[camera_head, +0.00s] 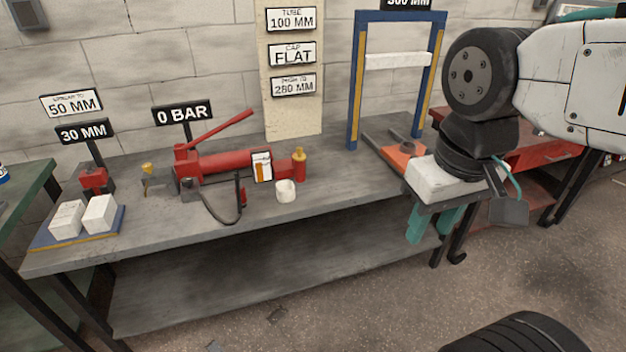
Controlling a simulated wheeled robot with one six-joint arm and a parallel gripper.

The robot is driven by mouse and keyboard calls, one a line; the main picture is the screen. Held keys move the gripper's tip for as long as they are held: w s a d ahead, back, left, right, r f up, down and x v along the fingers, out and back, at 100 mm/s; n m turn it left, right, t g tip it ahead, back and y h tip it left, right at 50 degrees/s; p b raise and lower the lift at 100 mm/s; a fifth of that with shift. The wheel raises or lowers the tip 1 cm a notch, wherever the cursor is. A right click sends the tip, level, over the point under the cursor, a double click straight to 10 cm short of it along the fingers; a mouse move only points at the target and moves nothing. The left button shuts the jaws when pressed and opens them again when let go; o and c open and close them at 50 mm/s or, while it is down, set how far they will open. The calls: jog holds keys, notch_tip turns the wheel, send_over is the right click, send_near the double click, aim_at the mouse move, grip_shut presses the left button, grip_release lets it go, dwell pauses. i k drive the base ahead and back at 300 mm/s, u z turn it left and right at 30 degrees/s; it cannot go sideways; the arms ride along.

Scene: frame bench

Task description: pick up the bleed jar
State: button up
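The bleed jar appears to be the small white cup (286,191) standing upright near the front edge of the grey bench (335,197), right of the red hand pump. My gripper (429,237) points down at the right, in front of the bench's right end. Its teal fingers are apart, and I see nothing between them. The gripper is well to the right of the jar and not touching it.
A blue press frame (357,85) stands at the back right. White blocks (67,219) sit at the left.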

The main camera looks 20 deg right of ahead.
aim_at(284, 189)
jog(key=z, duration=0.05)
jog(key=i, duration=0.65)
jog(key=u, duration=0.65)
jog(key=i, duration=0.5)
jog(key=u, duration=0.5)
